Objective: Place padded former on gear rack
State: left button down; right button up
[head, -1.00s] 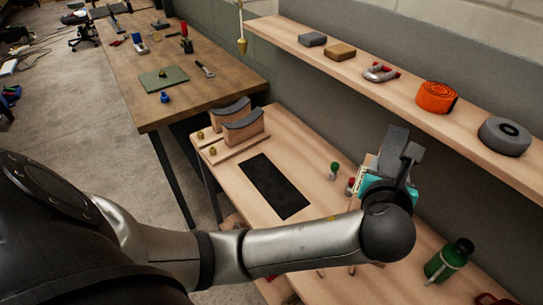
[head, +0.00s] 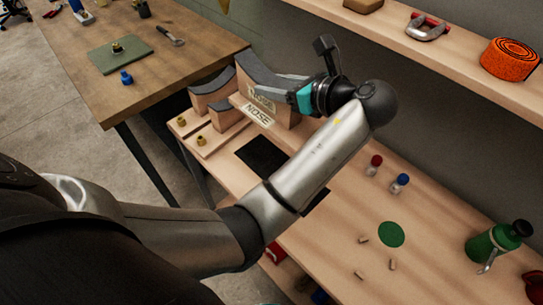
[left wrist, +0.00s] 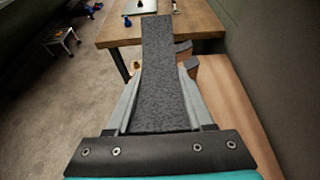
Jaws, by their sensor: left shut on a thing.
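The padded former (head: 262,79), a wooden block with a curved grey pad and a "NOSE" label, is in my left gripper (head: 290,93). In the left wrist view its speckled grey pad (left wrist: 163,75) runs away between the two fingers of my left gripper (left wrist: 160,100). In the head view it is at the far end of the light wooden rack top (head: 335,225), close beside two smaller padded formers (head: 213,84) (head: 226,107). I cannot tell whether it touches the rack top. My right gripper is not in view.
A black mat (head: 262,155) lies on the rack top, partly behind my arm. Red and blue-capped bottles (head: 400,183), a green disc (head: 391,234) and a green flask (head: 495,244) stand nearer. A wall shelf (head: 450,62) runs along the right; a workbench (head: 165,75) stands beyond.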

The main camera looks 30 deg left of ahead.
pick_arm(q)
notch_tip(320, 180, down, 19)
jog(key=b, duration=0.7)
jog(key=shift+d, duration=0.1)
jog(key=shift+f, duration=0.1)
jog(key=c, duration=0.6)
grip_release()
jog(key=o, duration=0.3)
